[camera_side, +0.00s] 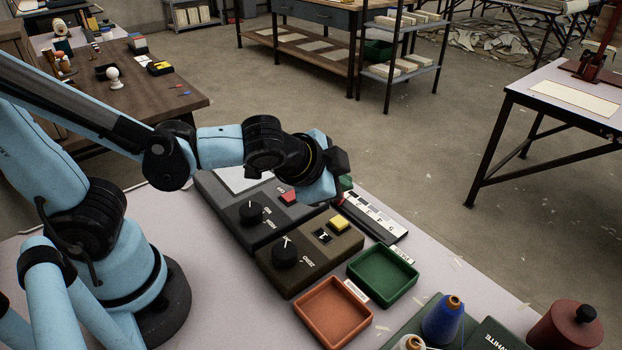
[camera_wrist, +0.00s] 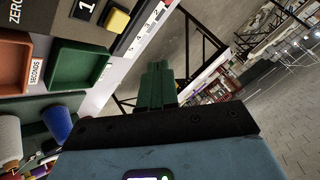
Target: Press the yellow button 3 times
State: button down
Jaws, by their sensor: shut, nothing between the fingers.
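The yellow button (camera_side: 338,222) is a small square cap on a dark olive control box (camera_side: 318,262), beside a black tile with a "1". In the wrist view the yellow button (camera_wrist: 118,19) shows near the top, next to the same tile (camera_wrist: 87,11). My gripper (camera_wrist: 158,72) has dark green fingers, closed together and empty. In the side view my gripper (camera_side: 344,184) is above and behind the button, apart from it; its fingertips are partly hidden by the wrist.
A grey box (camera_side: 262,228) with a red button (camera_side: 289,196) and a knob stands beside the olive box. A green tray (camera_side: 383,275) and an orange tray (camera_side: 333,312) lie in front. A blue thread spool (camera_side: 441,318) and a dark red pot (camera_side: 566,328) stand at the near right.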

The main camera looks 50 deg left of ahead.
aim_at(336, 224)
jog(key=shift+r, duration=1.6)
jog(key=shift+f, duration=4.4)
jog(key=shift+f, duration=0.15)
jog(key=shift+f, duration=0.3)
jog(key=shift+f, duration=0.45)
jog(key=shift+r, duration=0.9)
jog(key=shift+r, duration=0.1)
